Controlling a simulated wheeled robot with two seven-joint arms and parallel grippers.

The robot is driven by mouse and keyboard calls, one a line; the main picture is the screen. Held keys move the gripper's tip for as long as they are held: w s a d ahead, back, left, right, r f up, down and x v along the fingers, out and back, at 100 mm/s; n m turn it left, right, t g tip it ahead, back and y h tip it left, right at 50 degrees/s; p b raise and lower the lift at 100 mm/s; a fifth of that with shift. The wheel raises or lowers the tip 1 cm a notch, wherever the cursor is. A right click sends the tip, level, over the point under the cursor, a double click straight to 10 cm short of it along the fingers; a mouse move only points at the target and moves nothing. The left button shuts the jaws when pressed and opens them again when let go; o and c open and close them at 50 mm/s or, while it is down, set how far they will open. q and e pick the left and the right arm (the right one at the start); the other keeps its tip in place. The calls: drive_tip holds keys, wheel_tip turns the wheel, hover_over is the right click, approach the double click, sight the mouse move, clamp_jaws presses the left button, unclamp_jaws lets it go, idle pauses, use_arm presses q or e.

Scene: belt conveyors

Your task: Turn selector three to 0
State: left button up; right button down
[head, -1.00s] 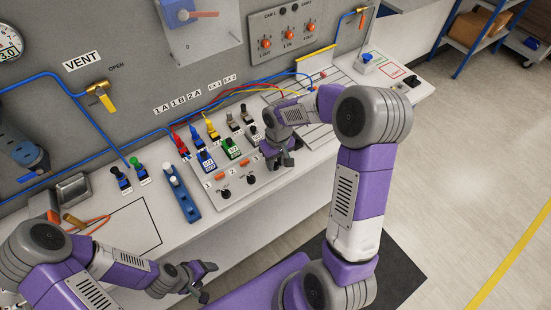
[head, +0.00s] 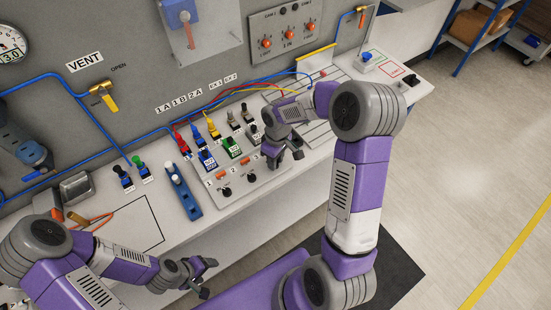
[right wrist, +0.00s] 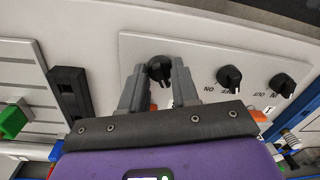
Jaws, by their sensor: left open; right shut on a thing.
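Selector three is the black knob (right wrist: 160,70) at the left of a row of knobs on a light panel in the right wrist view. My right gripper (right wrist: 159,82) is shut on it, one finger at each side. In the head view my right gripper (head: 284,160) hides this knob; the label 3 (head: 256,157) shows beside it. The pointer of the knob is too hidden to read. My left gripper (head: 207,276) is open and empty, in front of the bench at lower middle.
Two more black knobs, selector one (head: 226,191) and selector two (head: 251,178), stand left of my right gripper. A blue block with white top (head: 182,190) is further left. The floor at right is clear.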

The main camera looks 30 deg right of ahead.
drive_tip(key=c, duration=0.8)
unclamp_jaws()
drive_tip(key=shift+c, duration=0.2)
drive_tip(key=shift+r, duration=0.15)
drive_tip(key=r, duration=0.3)
drive_tip(key=r+p, duration=0.1)
drive_tip(key=r, duration=0.3)
drive_tip(key=shift+w+d+r, duration=0.1)
drive_tip(key=shift+d+r, duration=0.1)
